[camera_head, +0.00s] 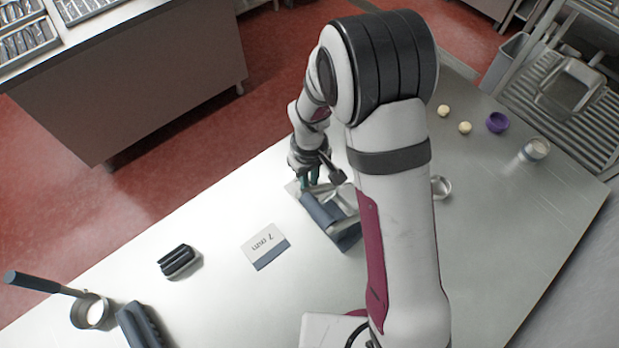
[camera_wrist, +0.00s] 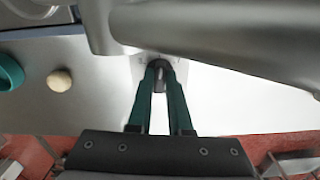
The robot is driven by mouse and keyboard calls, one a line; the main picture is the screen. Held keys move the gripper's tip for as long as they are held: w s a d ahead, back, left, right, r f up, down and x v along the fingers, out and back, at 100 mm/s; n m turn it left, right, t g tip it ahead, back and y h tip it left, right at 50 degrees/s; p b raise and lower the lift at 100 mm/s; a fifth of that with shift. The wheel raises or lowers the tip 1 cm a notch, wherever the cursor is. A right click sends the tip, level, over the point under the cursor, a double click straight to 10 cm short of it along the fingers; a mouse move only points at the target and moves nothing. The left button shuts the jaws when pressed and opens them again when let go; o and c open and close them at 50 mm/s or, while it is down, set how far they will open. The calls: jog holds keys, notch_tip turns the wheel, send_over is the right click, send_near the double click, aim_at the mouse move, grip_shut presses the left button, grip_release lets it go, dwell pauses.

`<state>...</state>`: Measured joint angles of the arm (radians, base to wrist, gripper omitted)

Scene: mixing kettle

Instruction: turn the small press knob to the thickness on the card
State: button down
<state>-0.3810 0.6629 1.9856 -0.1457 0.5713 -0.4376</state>
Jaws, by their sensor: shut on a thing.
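The press (camera_head: 340,228), with a blue-grey base and silver metal parts, stands on the steel table right of the card. Its metal parts fill the top of the wrist view (camera_wrist: 220,35). My gripper (camera_head: 308,181) is at the press's far end. In the wrist view its two green fingers (camera_wrist: 160,76) are closed on the small dark knob (camera_wrist: 159,83), one on each side.
A black ridged block (camera_head: 177,261) and a handled pot (camera_head: 90,311) are at left. The table (camera_head: 225,215) is clear around the card.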

jog(key=shift+m, duration=0.7)
jog(key=c, duration=0.8)
grip_release()
jog(key=shift+c, duration=0.2)
notch_tip(320, 180, up, 16)
jog(key=shift+f, duration=0.1)
